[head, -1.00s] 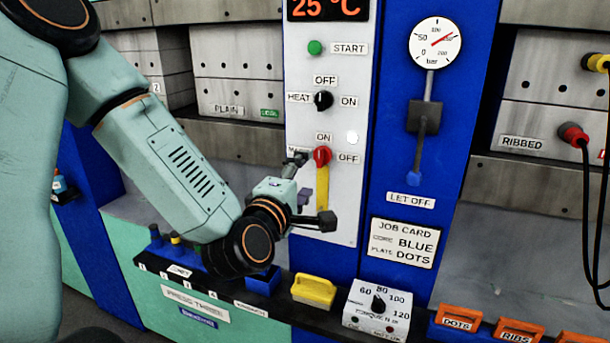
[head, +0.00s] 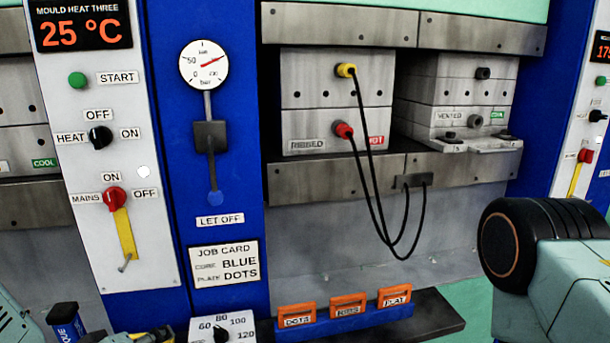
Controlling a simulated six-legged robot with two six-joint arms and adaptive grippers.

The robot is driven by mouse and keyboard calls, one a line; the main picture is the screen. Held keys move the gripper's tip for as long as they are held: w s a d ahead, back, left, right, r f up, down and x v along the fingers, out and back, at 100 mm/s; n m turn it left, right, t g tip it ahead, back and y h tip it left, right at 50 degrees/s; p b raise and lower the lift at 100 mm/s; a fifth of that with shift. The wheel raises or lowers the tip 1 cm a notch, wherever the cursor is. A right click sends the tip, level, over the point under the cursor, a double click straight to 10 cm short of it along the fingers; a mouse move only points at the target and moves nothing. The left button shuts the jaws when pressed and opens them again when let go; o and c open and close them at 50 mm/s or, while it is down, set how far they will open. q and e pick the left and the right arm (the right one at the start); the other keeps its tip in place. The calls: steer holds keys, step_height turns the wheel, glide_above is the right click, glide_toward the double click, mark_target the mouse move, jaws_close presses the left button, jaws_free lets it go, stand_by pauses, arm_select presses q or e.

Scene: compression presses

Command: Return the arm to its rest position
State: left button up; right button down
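A teal link of my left arm (head: 15,322) shows at the bottom left corner. Small dark parts at the bottom edge, by a yellow object (head: 140,338), may belong to my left gripper; they are cut off, so its opening and contents cannot be told. My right arm (head: 550,262), a black joint with an orange ring and a teal link, enters at the right edge. Its gripper is out of view. The red mains knob (head: 114,198) and its yellow lever strip (head: 125,235) are clear of both arms.
A panel with a start button (head: 78,80) and heat knob (head: 100,137) stands left. The gauge (head: 203,65) and job card (head: 224,263) are on the blue column. Cables hang before the ribbed press (head: 336,130). Orange-handled plates (head: 348,305) sit low on a ledge.

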arm_select(q)
steer(key=s+d+f+m+g+b, duration=0.2)
steer(key=s+f+g, duration=0.3)
steer(key=s+f, duration=0.8)
steer(key=s+d+f+m+g+b, duration=0.2)
steer(key=s+f+m+g+b, duration=0.2)
steer(key=s+f, duration=1)
steer(key=shift+s+m+g, duration=0.15)
steer(key=shift+m+g, duration=0.45)
steer(key=shift+m, duration=0.1)
